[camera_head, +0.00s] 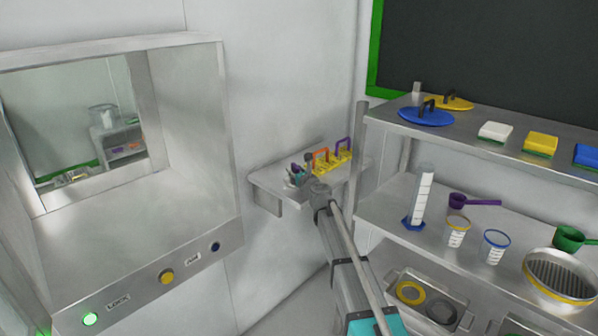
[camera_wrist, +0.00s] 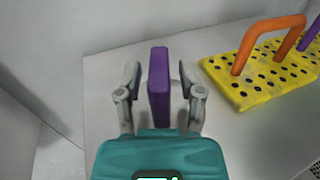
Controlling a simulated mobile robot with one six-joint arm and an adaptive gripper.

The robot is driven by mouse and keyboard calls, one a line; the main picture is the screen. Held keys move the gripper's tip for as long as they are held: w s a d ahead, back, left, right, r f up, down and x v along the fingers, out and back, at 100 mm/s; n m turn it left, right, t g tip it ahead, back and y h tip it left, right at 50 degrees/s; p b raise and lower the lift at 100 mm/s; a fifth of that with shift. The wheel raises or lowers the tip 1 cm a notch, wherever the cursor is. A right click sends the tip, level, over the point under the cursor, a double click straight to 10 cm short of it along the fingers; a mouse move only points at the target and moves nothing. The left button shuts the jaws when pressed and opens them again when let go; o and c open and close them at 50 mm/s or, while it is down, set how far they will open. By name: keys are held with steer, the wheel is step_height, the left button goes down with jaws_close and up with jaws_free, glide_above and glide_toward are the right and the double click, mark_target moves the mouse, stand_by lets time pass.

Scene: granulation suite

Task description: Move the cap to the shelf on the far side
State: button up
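My gripper (camera_head: 298,174) is over the small wall shelf (camera_head: 268,190) in the head view. In the wrist view its two grey fingers (camera_wrist: 159,78) are apart, one on each side of an upright purple piece (camera_wrist: 159,90), with a gap visible on both sides. The lower part of the purple piece is hidden by my gripper's teal body. I cannot tell whether this piece is the cap; nothing else is clearly a cap. Through the hatch window, a grey shelf unit (camera_head: 122,138) stands in the room beyond, with a clear container (camera_head: 103,115) on top.
A yellow perforated base with an orange arch (camera_wrist: 268,45) is right of my gripper. The steel hatch (camera_head: 190,130) opens at left, its chamber floor bare. A rack (camera_head: 395,208) at right holds blue and yellow lids, sponges, cups, scoops and a sieve; its post (camera_head: 357,160) stands close to my arm.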

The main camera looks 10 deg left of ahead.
steer(key=shift+r, duration=0.2)
stand_by(0.3)
steer(key=v, duration=1.2)
stand_by(0.6)
